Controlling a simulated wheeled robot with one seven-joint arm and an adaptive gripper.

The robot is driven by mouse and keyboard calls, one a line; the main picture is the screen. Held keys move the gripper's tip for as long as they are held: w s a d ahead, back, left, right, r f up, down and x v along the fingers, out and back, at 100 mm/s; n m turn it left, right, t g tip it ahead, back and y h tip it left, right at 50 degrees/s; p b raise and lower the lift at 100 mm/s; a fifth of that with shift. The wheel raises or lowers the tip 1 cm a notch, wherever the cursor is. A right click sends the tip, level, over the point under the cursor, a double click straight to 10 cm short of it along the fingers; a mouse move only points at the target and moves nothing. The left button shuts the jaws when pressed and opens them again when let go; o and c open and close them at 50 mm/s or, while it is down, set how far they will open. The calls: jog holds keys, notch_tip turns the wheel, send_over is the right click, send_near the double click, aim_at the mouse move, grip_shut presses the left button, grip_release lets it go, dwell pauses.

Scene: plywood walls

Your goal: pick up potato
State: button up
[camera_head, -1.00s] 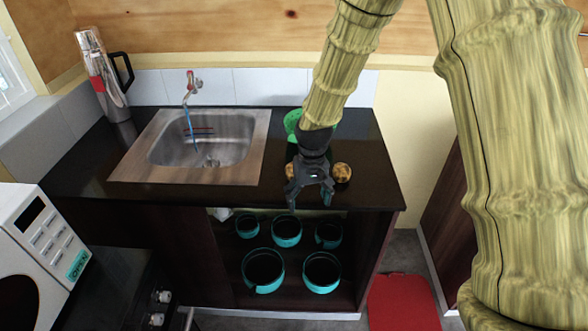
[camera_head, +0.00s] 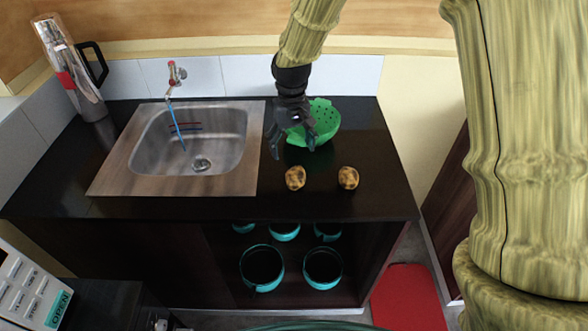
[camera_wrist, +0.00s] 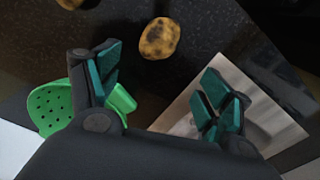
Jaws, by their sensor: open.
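Two brown, dark-spotted potatoes lie on the black counter: the left potato (camera_head: 295,178) and the right potato (camera_head: 348,178), a short way apart. In the wrist view one potato (camera_wrist: 160,38) lies beyond the fingertips, near the top middle, and part of another (camera_wrist: 76,3) is cut off at the top left edge. My gripper (camera_head: 292,147) is open and empty. In the head view it shows above and left of the potatoes, in front of the green colander; in the wrist view its fingers (camera_wrist: 165,85) are spread wide. It touches neither potato.
A green colander (camera_head: 322,122) stands at the back of the counter (camera_head: 375,145), close behind my gripper. A steel sink (camera_head: 243,172) with a tap is to the left. A steel flask (camera_head: 75,80) stands at the back left. Teal pots (camera_head: 264,287) sit on shelves below.

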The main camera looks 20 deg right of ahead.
aim_at(296, 173)
jog(key=shift+f, duration=0.4)
jog(key=shift+s+f, duration=0.2)
jog(key=shift+f, duration=0.1)
jog(key=f, duration=0.1)
jog(key=f+p, duration=0.1)
jog(key=shift+s+d+f, duration=0.15)
jog(key=shift+d+f, duration=0.15)
jog(key=shift+f, duration=0.45)
jog(key=shift+s+f+p, duration=0.25)
jog(key=shift+p, duration=0.25)
jog(key=f, duration=0.1)
jog(key=f+p, duration=0.1)
jog(key=f, duration=0.1)
jog(key=shift+s+f+p, duration=0.25)
jog(key=shift+s+p, duration=0.05)
jog(key=shift+p, duration=0.1)
jog(key=shift+f, duration=0.65)
jog(key=shift+c, duration=0.2)
